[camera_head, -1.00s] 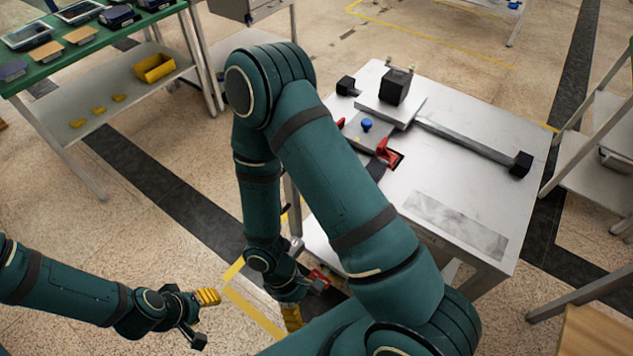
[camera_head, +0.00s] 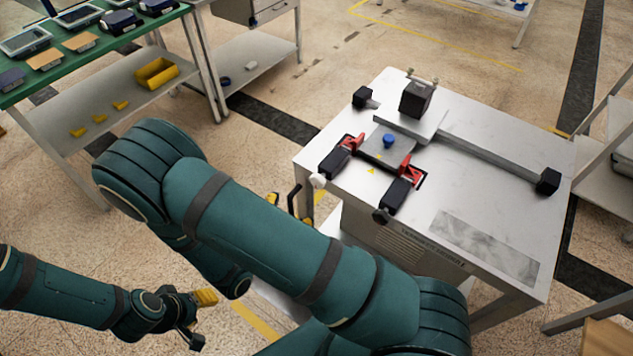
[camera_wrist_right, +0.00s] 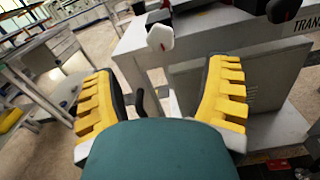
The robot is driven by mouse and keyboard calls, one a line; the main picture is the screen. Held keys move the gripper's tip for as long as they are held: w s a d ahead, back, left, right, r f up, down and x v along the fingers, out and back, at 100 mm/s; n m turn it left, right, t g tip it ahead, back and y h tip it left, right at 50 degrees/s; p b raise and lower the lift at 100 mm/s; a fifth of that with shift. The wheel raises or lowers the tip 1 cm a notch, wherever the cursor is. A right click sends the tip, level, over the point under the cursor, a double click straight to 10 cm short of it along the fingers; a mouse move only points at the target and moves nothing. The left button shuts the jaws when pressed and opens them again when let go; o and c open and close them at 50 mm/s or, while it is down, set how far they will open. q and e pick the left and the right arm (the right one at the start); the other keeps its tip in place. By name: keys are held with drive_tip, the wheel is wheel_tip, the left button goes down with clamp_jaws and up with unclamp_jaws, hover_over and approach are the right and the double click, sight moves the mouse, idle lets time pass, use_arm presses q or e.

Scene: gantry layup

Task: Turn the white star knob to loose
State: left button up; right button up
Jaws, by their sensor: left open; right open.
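The white star knob (camera_head: 318,181) sticks out at the near left edge of the steel table, in front of a red and black clamp. In the right wrist view the knob (camera_wrist_right: 160,38) is above and beyond the space between the fingers. My right gripper (camera_wrist_right: 164,78) is open and empty, its yellow fingers wide apart and not touching the knob. In the head view it is mostly hidden behind my right arm, with a bit of yellow finger (camera_head: 272,200) showing. My left gripper (camera_head: 201,318) is open and empty, low over the floor at left.
A dark knob (camera_head: 381,216) sits on the same table edge, right of the white one. The steel table (camera_head: 390,275) also carries a plate with a blue knob (camera_head: 389,141), a black block (camera_head: 416,99) and a rail. A green-topped bench (camera_head: 90,45) stands at the back left.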

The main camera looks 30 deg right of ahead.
sight(316, 183)
drive_tip(key=b+x, duration=0.1)
drive_tip(key=x, duration=0.9)
drive_tip(key=c, duration=1.2)
